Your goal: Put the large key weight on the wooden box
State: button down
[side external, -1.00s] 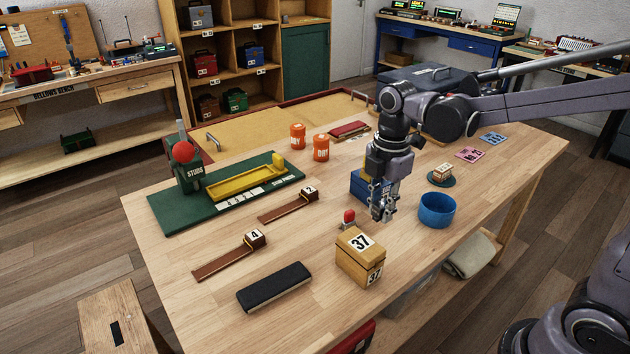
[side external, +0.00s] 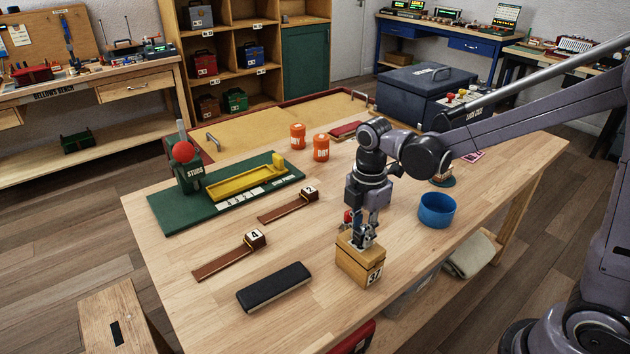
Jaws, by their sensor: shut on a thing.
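The wooden box (side external: 358,266) stands on the near part of the workbench, with a 37 label on its side. My gripper (side external: 366,243) points down over the box top, its fingertips at or just above the lid. It is shut on a small grey thing, apparently the large key weight, mostly hidden between the fingers. I cannot tell whether this thing touches the lid. The label on the lid is covered by the gripper.
A red-topped item (side external: 348,215) stands just behind the box, close to my gripper. A blue bowl (side external: 437,211) is to the right. A black padded block (side external: 273,288) and wooden keys numbered 4 (side external: 228,258) and 2 (side external: 287,207) lie left. The front bench edge is close.

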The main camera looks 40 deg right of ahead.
jog(key=shift+f, duration=0.1)
jog(key=c, duration=1.2)
grip_release()
notch_tip(320, 180, up, 12)
jog(key=m+t, duration=0.3)
jog(key=m, duration=0.5)
send_near(363, 229)
jog(key=s+d+r, duration=0.1)
jog(key=s+d, duration=0.2)
jog(key=shift+s+d+f+m+t, duration=0.3)
jog(key=shift+s+f+m+t, duration=0.3)
jog(key=shift+m, duration=1.05)
jog(key=shift+s+d+f+m+t, duration=0.4)
jog(key=shift+s+m+t, duration=0.3)
jog(key=shift+m, duration=1)
jog(key=shift+s+d+f+m+t, duration=0.25)
jog(key=shift+s+f+m+t, duration=0.45)
jog(key=shift+m, duration=0.95)
jog(key=shift+w+r, duration=0.15)
jog(key=shift+w, duration=0.05)
